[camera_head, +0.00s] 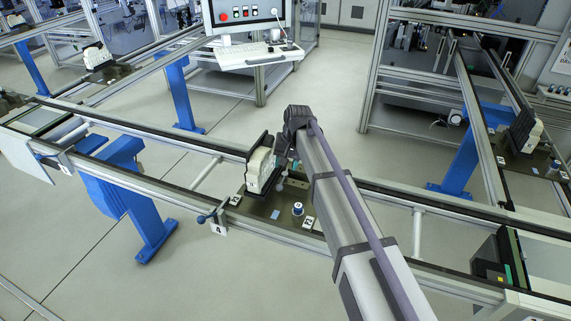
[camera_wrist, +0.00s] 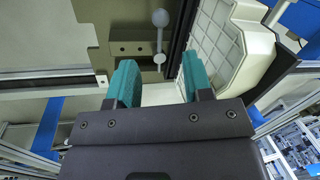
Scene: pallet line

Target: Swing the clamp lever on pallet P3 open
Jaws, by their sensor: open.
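The pallet (camera_head: 262,207) is a dark plate on the rails in the middle of the head view; its number is too small to read. A cream part (camera_head: 260,170) stands upright on it against a black fixture. In the wrist view the clamp lever (camera_wrist: 160,38) is a grey rod with a ball at the top end and a round light end below, beside the cream part (camera_wrist: 222,50) and a drab block (camera_wrist: 128,42). My gripper (camera_wrist: 159,76) is open, its teal fingers apart. The lever's lower end lies in line with the gap; contact cannot be told.
A blue-capped knob (camera_head: 298,208) stands on the pallet right of the part. A handle (camera_head: 206,217) is on the front rail. Other pallets with cream parts sit at upper left (camera_head: 98,55) and right (camera_head: 530,130). A control console (camera_head: 245,15) stands behind.

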